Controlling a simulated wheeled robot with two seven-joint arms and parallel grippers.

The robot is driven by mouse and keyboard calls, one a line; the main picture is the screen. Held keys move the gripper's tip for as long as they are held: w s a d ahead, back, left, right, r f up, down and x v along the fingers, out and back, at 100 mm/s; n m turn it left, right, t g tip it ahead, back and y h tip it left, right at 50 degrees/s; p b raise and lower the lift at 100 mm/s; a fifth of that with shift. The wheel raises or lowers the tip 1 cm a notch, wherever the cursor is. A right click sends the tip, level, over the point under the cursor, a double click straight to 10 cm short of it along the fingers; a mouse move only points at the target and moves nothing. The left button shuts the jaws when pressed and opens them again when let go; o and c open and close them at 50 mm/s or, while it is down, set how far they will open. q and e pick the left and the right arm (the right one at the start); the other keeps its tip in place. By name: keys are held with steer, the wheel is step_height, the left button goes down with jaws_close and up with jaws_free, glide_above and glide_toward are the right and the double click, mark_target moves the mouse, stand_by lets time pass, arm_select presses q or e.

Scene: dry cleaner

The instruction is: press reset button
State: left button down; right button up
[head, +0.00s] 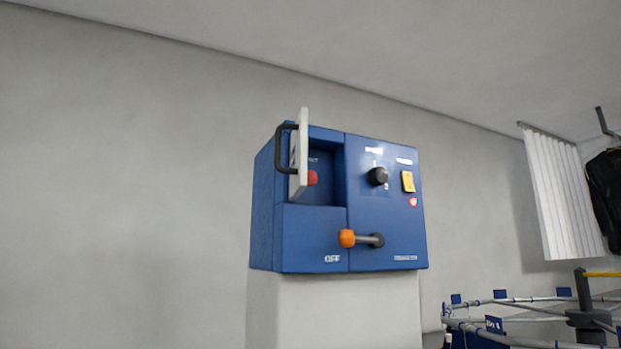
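A blue control box (389,225) stands on a pale pedestal. In its upper left is a recess holding a red button (312,178), partly hidden by the white cover (301,155). The cover stands open, swung outward, with a black handle (283,148). Lettering in the recess is partly covered and only "T" or similar can be read. An orange-tipped lever (348,238) sticks out of the lower middle, near the word OFF. A black knob (378,176) and a small red light (413,202) are on the right half. Neither of my grippers is in view.
The pale pedestal (335,315) supports the box. A rail conveyor with blue tags (495,324) stands at the lower right, with a white pleated curtain (558,195) and a dark garment (605,190) behind. The space left of the box shows only bare wall.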

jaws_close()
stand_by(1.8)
